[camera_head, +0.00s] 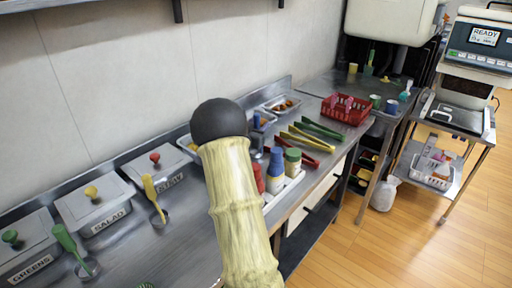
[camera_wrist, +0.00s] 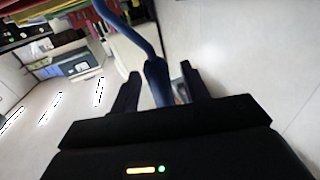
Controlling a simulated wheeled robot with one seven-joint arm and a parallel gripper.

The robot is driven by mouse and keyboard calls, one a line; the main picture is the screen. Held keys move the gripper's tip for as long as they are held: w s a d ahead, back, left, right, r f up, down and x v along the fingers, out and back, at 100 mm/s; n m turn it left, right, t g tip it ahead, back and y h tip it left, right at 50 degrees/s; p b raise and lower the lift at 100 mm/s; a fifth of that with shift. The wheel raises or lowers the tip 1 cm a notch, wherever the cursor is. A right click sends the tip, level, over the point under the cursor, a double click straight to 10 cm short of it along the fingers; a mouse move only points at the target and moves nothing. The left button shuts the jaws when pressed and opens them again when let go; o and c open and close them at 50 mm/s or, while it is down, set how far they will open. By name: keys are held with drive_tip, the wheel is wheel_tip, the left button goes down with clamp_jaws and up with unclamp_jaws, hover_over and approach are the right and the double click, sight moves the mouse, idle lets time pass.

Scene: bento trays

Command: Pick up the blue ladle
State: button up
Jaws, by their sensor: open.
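The blue ladle (camera_wrist: 157,72) shows in the wrist view as a long, bent blue handle. It runs from the top left down between the two fingers of my gripper (camera_wrist: 160,88). My gripper is open, with one dark finger on each side of the handle. I cannot tell whether either finger touches it. The lower end of the ladle is hidden behind the gripper body. In the head view my gripper does not show, and I cannot make out the ladle for certain; the middle of that view is blocked.
Bottles (camera_head: 275,170), tongs (camera_head: 310,138) and a red basket (camera_head: 346,108) are farther along the counter.

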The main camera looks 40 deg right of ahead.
idle(0.5)
clamp_jaws()
drive_tip(key=shift+r, duration=0.1)
wheel_tip(320, 180, up, 10)
drive_tip(key=shift+f+p, duration=0.1)
drive_tip(key=shift+p, duration=0.6)
